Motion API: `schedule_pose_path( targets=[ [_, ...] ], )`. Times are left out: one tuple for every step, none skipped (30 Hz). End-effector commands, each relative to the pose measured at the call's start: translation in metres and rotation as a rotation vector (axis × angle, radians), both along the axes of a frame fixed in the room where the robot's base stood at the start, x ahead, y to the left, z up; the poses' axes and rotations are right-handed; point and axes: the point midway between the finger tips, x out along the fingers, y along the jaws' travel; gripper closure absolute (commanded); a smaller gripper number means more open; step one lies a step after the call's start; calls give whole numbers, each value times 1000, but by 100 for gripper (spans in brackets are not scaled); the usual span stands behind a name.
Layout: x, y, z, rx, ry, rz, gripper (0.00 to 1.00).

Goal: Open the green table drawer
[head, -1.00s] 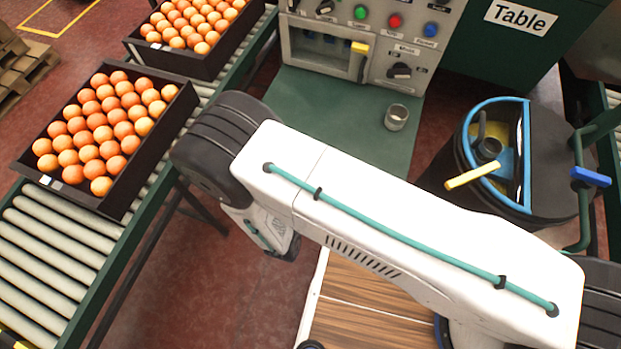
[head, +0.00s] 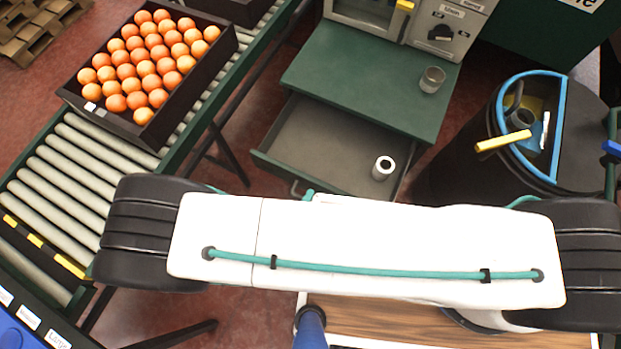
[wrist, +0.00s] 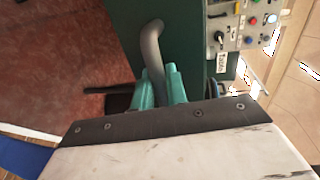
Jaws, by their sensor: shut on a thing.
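The green table (head: 370,80) stands at the upper middle of the head view. Its drawer (head: 320,140) is pulled out below the tabletop and its grey inside shows. A white and grey cylinder (head: 383,169) stands in the drawer at the right. In the wrist view, the teal fingers of my gripper (wrist: 161,88) are closed around a grey curved handle (wrist: 152,45) on a green front (wrist: 188,40). In the head view, my arm hides most of the gripper and part of the drawer front.
A metal cup (head: 432,79) stands on the tabletop below the control panel (head: 445,30). A dark bin with a blue rim (head: 550,178) stands right of the drawer. A roller conveyor (head: 85,165) with a crate of oranges (head: 70,95) is at the left. Red floor shows between conveyor and drawer.

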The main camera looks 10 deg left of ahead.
Motion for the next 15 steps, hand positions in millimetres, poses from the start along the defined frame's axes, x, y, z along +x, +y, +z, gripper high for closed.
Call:
schedule_pose_path(
  targets=[
    [-4, 2, 0, 1, 2, 2, 100],
    [-6, 2, 0, 1, 2, 2, 100],
    [-8, 3, 0, 2, 2, 1, 100],
    [-9, 3, 0, 2, 2, 1, 100],
    [-10, 4, 0, 2, 2, 0, 100],
    [-11, 4, 0, 1, 2, -2, 100],
    [-12, 4, 0, 2, 1, -3, 100],
    [-12, 4, 0, 2, 1, -3, 100],
    [-12, 4, 0, 1, 1, -4, 100],
    [-12, 4, 0, 1, 1, -4, 100],
    [-12, 4, 0, 1, 1, -4, 100],
    [-12, 4, 0, 1, 1, -4, 100],
    [-12, 4, 0, 1, 1, -4, 100],
    [-12, 4, 0, 1, 1, -5, 100],
    [-12, 4, 0, 1, 1, -5, 100]
  ],
)
